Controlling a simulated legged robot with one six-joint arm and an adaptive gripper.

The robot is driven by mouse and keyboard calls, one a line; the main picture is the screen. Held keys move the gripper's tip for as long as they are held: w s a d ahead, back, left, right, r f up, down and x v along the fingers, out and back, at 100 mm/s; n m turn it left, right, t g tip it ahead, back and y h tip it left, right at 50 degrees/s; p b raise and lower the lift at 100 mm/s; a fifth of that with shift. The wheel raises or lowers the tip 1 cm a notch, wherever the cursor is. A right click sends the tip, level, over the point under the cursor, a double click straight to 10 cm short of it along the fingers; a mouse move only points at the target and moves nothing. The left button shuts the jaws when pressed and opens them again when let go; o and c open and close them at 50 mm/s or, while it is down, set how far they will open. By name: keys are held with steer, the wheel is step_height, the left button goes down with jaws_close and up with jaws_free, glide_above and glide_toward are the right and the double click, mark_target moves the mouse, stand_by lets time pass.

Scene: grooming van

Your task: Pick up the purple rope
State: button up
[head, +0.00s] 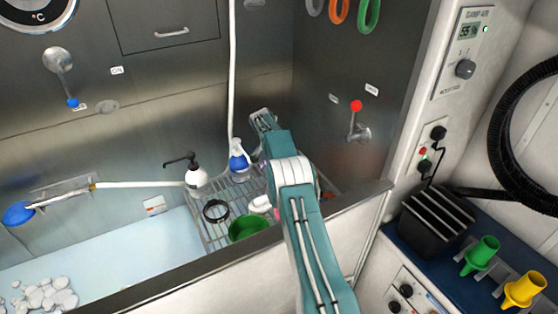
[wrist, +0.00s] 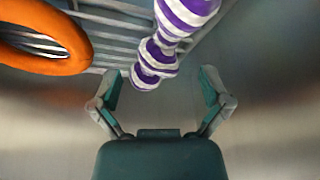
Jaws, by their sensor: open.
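The purple rope (wrist: 180,30), banded purple and white and knobbly, shows at the top centre of the wrist view. Its near end hangs between the fingertips of my gripper (wrist: 160,84), in the picture. The gripper is open, with one finger on each side and a gap to the rope on both sides. I see no contact. In the head view my gripper (head: 262,120) is near the back corner of the tub, above the wire rack (head: 213,235).
An orange ring (wrist: 45,38) lies left of the rope in the wrist view. On the rack are a green bowl (head: 248,229), a black ring (head: 215,211), a soap pump bottle (head: 196,177) and a blue-and-white spray bottle (head: 238,160). The tub's front wall (head: 350,209) runs beside my arm.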

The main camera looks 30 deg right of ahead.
steer(key=shift+x, duration=1.4)
steer(key=c, duration=1.3)
steer(key=shift+r, duration=0.1)
